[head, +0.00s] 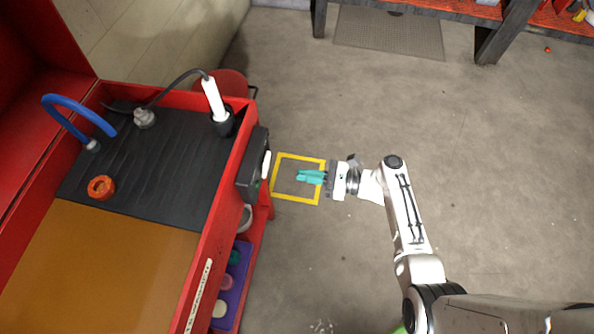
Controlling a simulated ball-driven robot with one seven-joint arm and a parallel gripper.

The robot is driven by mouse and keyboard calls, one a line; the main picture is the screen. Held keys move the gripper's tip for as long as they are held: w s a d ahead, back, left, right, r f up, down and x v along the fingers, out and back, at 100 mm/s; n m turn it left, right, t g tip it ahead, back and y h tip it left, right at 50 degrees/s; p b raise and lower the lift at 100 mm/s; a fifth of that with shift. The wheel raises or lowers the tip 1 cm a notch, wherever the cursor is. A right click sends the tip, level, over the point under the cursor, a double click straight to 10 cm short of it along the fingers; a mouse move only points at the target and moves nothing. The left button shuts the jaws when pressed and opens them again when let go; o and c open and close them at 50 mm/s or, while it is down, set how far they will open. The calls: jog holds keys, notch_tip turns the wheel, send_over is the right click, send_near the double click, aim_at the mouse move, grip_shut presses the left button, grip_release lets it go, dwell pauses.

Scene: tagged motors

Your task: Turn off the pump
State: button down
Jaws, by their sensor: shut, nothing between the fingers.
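My gripper (303,177) has teal fingers. They are shut with nothing between them and point left, above the floor to the right of the red cart. A black box (252,170) with a white piece (266,164) on its outer face is mounted on the cart's right side, a short way left of my fingertips and apart from them. No part is plainly marked as the pump; I cannot tell whether this box is its switch. An orange-red ring-shaped knob (101,188) sits on the cart's black top. A blue hose (75,101) bends up from a fitting there.
The red cart (206,258) fills the left side, with a raised rim. A white cylinder (214,100) with a black cable stands at its back corner. A yellow square outline (297,202) marks the floor. A workbench (497,45) stands at the back right. The floor between is open.

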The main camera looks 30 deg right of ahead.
jog(key=s+d+f, duration=0.1)
jog(key=s+d, duration=0.3)
jog(key=shift+s+d+b, duration=0.3)
jog(key=shift+b, duration=0.05)
dwell(0.3)
